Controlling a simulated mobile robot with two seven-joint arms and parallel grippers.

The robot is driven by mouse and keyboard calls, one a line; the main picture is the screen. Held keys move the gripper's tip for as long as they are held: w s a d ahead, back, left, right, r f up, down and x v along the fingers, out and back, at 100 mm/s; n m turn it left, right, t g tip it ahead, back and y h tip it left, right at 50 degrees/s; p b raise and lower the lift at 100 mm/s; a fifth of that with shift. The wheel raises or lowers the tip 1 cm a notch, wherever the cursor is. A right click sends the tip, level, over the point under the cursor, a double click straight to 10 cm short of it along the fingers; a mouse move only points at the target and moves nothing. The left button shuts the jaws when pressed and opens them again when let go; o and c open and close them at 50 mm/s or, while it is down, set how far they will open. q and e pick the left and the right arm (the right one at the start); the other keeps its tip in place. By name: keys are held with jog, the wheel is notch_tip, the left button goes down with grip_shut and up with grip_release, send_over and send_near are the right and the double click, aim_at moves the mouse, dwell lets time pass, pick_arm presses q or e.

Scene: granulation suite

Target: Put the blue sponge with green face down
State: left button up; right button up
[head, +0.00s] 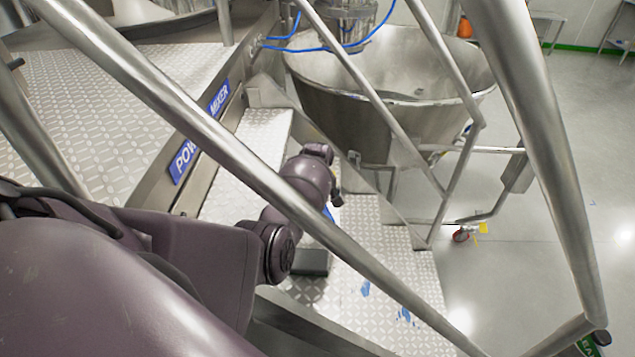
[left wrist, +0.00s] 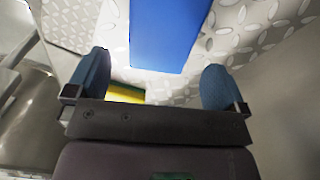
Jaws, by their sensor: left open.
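A blue block (left wrist: 170,35), which looks like the blue sponge, shows at the top middle of the left wrist view, over the patterned metal tread. No green face shows on it, and I cannot tell whether it rests on the tread. My left gripper (left wrist: 155,80) is open, with blue fingertips wide apart on either side of the block's near end; neither touches it. In the head view my left gripper (head: 336,194) is mostly hidden by its own wrist, with a small blue patch (head: 328,213) just below it. My right gripper is not in view.
A yellow and green object (left wrist: 126,93) shows partly behind my left gripper. Metal railings (head: 215,145) cross in front of my arm. A large steel bowl (head: 350,110) stands beyond the steps. Blue scraps (head: 366,289) lie on the lower tread (head: 385,250). Open floor (head: 560,130) is at right.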

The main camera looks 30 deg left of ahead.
pick_arm(q)
notch_tip(320, 180, up, 8)
dwell(0.4)
jog(key=shift+f, duration=0.15)
dwell(0.3)
